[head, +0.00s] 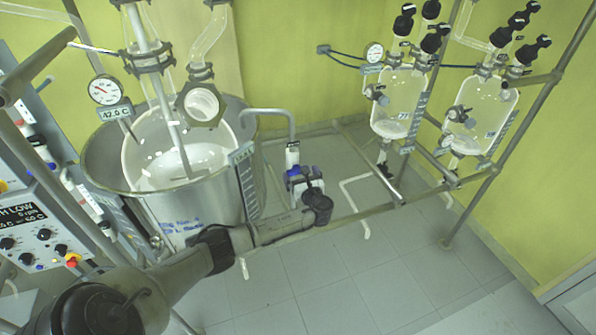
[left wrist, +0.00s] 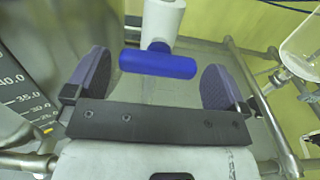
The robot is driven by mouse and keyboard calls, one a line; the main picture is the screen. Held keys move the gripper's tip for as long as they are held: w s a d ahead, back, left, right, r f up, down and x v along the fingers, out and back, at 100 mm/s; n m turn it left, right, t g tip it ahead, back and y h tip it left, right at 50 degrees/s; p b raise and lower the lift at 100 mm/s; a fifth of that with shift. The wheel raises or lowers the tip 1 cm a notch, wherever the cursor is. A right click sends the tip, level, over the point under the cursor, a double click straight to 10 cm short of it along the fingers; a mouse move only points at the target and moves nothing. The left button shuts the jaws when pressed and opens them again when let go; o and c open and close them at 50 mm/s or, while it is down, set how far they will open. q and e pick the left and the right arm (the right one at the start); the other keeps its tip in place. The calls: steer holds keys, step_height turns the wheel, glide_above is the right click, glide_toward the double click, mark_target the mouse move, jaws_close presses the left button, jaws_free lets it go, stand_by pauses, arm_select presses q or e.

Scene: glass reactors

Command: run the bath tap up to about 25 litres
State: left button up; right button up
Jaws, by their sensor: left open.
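The bath (head: 115,175) is a large metal vessel at the left of the head view, with a glass reactor vessel inside. A level scale (head: 245,180) runs down its side; it also shows in the left wrist view (left wrist: 22,90), with figures from 40.0 downward and a small orange mark low down. The bath tap has a white body (head: 292,155) under a bent pipe and a blue bar handle (left wrist: 157,64). My left gripper (left wrist: 155,80) is open, one pad either side of the handle; it hides part of the tap in the head view (head: 303,180). Handle contact is not visible.
A dial gauge (head: 104,90) and a 42.0 C display stand by the bath. A control panel (head: 35,225) is at the far left. Two glass vessels (head: 400,100) (head: 478,118) hang on a metal pipe frame (head: 520,125) at the right. The tiled floor is clear.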

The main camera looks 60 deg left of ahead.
mark_target(299, 172)
arm_select(q)
steer(key=shift+x, duration=1.55)
steer(key=c, duration=0.6)
steer(key=shift+c, duration=0.2)
